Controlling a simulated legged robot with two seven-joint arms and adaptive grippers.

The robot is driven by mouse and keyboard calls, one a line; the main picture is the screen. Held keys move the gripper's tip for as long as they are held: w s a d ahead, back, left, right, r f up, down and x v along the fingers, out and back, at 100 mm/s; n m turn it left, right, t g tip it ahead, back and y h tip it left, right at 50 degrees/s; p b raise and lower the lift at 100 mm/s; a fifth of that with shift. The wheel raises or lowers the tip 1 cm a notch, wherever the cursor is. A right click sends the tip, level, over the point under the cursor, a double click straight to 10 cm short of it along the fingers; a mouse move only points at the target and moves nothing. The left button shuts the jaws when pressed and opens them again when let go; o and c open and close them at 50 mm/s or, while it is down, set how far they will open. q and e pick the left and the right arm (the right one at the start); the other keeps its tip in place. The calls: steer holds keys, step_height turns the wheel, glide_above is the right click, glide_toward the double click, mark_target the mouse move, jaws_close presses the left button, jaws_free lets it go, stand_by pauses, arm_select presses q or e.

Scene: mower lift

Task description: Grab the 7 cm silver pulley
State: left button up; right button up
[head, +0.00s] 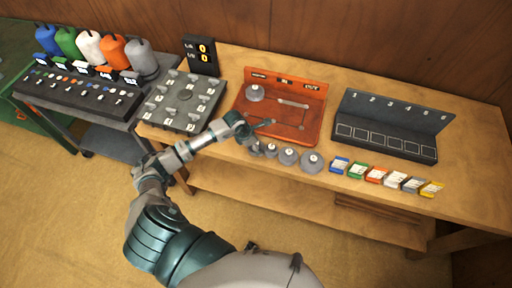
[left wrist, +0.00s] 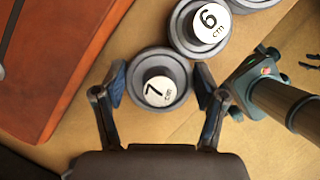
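The 7 cm silver pulley (left wrist: 160,85) is a grey disc with a white top marked 7, lying on the wooden table. In the left wrist view it sits between the two fingers of my left gripper (left wrist: 162,92), with a narrow gap on each side. The gripper is open. In the head view my left gripper (head: 262,136) is at the left end of the pulley row, beside the smallest visible pulley (head: 270,150). My right gripper does not show clearly in either view.
The red board (head: 312,98) is just behind the row. Coloured boxes (head: 375,175) and a dark slotted rack (head: 395,125) are to the right.

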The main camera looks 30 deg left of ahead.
arm_select(q)
steer(key=shift+c, duration=0.6)
steer(key=shift+r, duration=0.1)
